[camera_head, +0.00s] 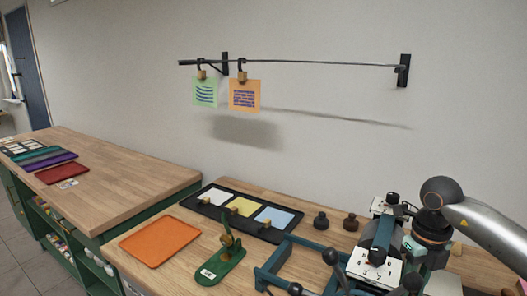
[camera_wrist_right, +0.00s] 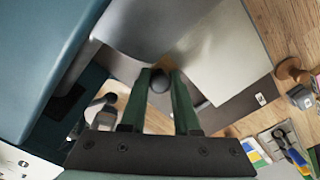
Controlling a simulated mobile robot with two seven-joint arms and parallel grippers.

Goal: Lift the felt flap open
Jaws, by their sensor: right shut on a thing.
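My right gripper (camera_wrist_right: 160,82) fills the lower middle of the right wrist view, its two green fingers close together. A grey sheet (camera_wrist_right: 150,28), which looks like the felt flap, bends up at the fingertips, and its edge meets them. A paler flat sheet (camera_wrist_right: 218,58) lies to its right. A dark round knob shows between the fingers; I cannot tell whether it is touched. The flap cannot be made out there. My left gripper is not in view.
A black tray (camera_head: 208,208) with coloured sheets, an orange tray (camera_head: 160,241) and a green stand (camera_head: 225,262) are left of the press. Two notes (camera_head: 244,96) hang from a wall rail. Tools (camera_wrist_right: 287,148) lie at lower right.

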